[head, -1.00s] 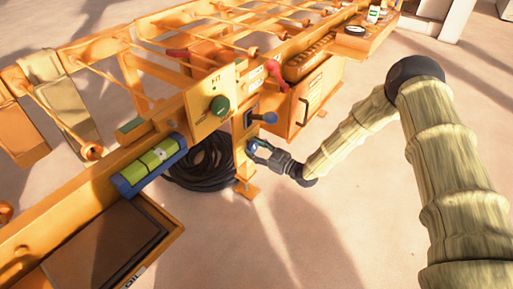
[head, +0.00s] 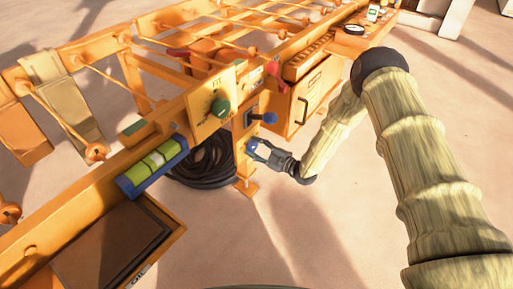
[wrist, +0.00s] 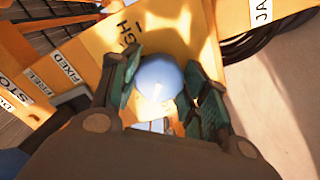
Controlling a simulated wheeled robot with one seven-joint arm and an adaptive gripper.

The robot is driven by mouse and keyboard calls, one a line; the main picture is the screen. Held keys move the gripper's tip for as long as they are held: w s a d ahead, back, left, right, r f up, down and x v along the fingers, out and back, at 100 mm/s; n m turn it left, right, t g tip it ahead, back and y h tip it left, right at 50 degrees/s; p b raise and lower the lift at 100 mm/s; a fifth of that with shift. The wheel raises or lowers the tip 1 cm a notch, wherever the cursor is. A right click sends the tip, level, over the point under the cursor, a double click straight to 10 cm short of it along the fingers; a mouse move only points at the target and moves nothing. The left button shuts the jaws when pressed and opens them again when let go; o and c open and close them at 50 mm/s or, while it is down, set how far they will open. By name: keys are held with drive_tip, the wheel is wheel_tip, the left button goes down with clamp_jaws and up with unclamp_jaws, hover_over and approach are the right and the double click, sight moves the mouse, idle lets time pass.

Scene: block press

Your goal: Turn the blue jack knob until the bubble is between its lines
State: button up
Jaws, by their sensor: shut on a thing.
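The blue jack knob (wrist: 158,78) is a round, pale blue ball between my gripper's fingers in the wrist view. It also shows as a small blue spot on the orange post in the head view (head: 252,148). My gripper (wrist: 162,88) is shut on it, with one green-padded finger on each side; it reaches in from the right in the head view (head: 262,151). The bubble level (head: 132,188) is a green vial in a blue holder on the orange rail. A pale patch (head: 154,160) near its middle looks like the bubble; its exact place between the lines is too small to tell.
Just above my gripper are a blue-tipped lever (head: 269,118) and a green knob (head: 220,107) on a panel. A red handle (head: 276,74) and an orange cabinet (head: 317,98) stand behind. A black coil (head: 210,165) lies by the post.

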drive_tip(key=shift+s+f, duration=0.1)
drive_tip(key=shift+f, duration=0.05)
drive_tip(key=o, duration=1)
drive_tip(key=shift+d, duration=0.1)
drive_tip(key=v, duration=1.1)
drive_tip(key=shift+s+d, duration=0.25)
drive_tip(key=shift+d, duration=0.05)
